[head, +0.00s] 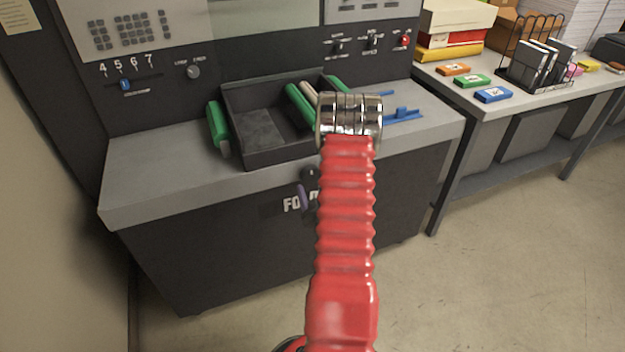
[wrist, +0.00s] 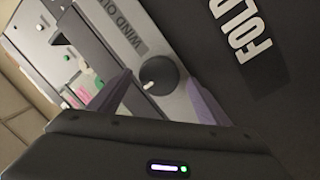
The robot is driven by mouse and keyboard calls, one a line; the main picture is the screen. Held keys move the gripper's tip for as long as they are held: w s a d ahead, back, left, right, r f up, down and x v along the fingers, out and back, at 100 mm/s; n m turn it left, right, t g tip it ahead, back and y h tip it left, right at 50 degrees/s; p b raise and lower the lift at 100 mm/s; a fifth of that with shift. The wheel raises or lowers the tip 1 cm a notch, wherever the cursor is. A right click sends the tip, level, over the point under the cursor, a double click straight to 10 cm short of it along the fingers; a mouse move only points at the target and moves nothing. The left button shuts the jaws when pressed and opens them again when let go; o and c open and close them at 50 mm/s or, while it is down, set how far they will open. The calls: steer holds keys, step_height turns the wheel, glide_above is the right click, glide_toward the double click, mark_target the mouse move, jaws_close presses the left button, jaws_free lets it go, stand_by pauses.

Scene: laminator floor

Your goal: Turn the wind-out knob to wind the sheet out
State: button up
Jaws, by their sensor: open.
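The wind-out knob (wrist: 158,75) is a dark round knob with a pale mark on its face. It sits on a grey panel beside a label (wrist: 123,38) whose visible letters read "WIND OU". My gripper (wrist: 157,83) is open, with one purple finger on each side of the knob in the wrist view. I cannot tell whether either finger touches it. In the head view one purple finger (head: 303,197) shows at the machine's dark front, left of my red arm.
The grey machine top (head: 160,170) carries a black tray (head: 262,150) with green rollers near it and a blue part (head: 403,114). A slider (head: 125,85) and switches are on the panel behind. A side table (head: 560,95) holds coloured boxes. Floor is clear at right.

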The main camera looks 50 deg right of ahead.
steer(key=shift+w+d, duration=0.45)
steer(key=shift+w, duration=0.1)
steer(key=shift+c, duration=0.4)
steer(key=c, duration=0.9)
steer(key=shift+d, duration=0.25)
steer(key=shift+c, duration=0.4)
steer(key=shift+a, duration=0.2)
